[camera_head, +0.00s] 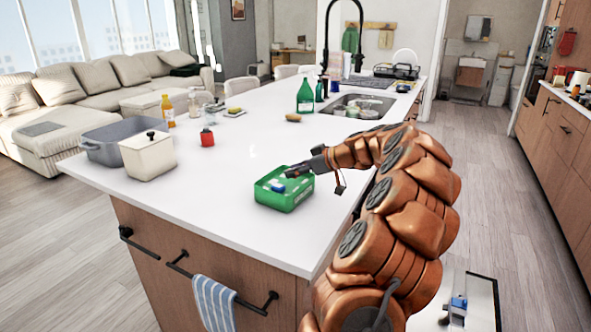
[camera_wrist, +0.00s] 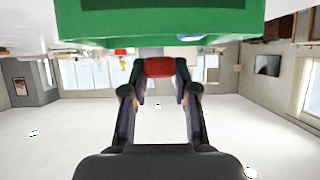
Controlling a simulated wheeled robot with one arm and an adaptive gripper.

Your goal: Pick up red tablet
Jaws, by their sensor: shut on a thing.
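The red tablet (camera_wrist: 159,67) is a small rounded red block. In the wrist view it sits between the two fingertips of my gripper (camera_head: 292,172), which is shut on it. In the head view my gripper is at the green tub (camera_head: 284,199), over its back right part, and the tablet cannot be made out there. The green tub also fills the top of the wrist view (camera_wrist: 160,22), close to the tablet. A blue piece (camera_head: 278,188) lies inside the tub.
The tub stands on the white island counter (camera_head: 230,185). A sponge (camera_head: 293,118), a green spray bottle (camera_head: 305,97) and the sink (camera_head: 358,104) are behind.

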